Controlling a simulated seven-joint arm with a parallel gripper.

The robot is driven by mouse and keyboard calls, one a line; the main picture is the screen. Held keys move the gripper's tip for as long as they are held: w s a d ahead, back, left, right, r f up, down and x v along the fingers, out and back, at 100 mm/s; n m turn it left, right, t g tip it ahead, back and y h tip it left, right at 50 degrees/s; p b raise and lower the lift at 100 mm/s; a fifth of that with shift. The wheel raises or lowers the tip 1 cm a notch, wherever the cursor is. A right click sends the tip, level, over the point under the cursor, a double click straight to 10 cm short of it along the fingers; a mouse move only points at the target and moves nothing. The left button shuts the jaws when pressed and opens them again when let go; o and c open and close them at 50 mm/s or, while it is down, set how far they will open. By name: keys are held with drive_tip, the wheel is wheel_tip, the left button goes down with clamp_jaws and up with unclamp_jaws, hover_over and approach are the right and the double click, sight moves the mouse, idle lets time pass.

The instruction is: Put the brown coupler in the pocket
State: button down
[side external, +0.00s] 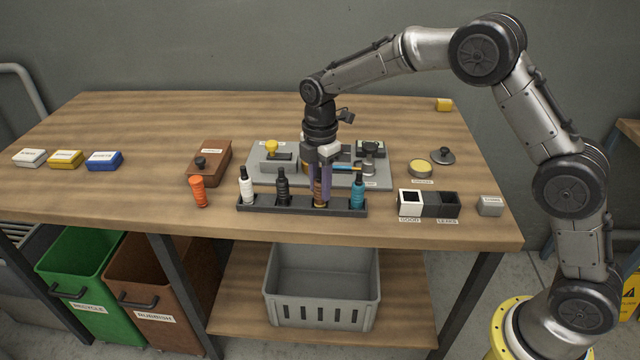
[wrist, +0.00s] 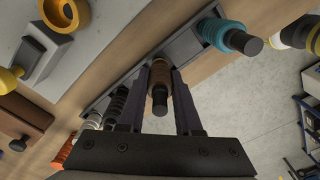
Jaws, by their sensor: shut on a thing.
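The brown coupler (side external: 318,194) stands upright at the black rack (side external: 250,209), between the black and the teal couplers. My gripper (side external: 320,198) points down from above and is shut on it, one finger on each side. In the wrist view the brown coupler (wrist: 160,75) shows between the two dark fingers, its dark tip towards the camera. Its lower end is at the rack; I cannot tell whether it is fully seated. An open white-rimmed pocket (side external: 410,198) marked GOOD stands right of the rack, beside a dark one (side external: 447,202) marked LEAKS.
White (side external: 246,186), black (side external: 282,188) and teal (side external: 357,190) couplers stand in the rack. An orange coupler (side external: 198,191) stands left of it. A grey fixture plate (side external: 262,178) lies behind. A brown box (side external: 210,163) and a yellow-topped disc (side external: 419,168) are nearby.

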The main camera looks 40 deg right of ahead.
drive_tip(key=shift+f, duration=0.1)
drive_tip(key=c, duration=0.6)
unclamp_jaws()
drive_tip(key=shift+f, duration=0.1)
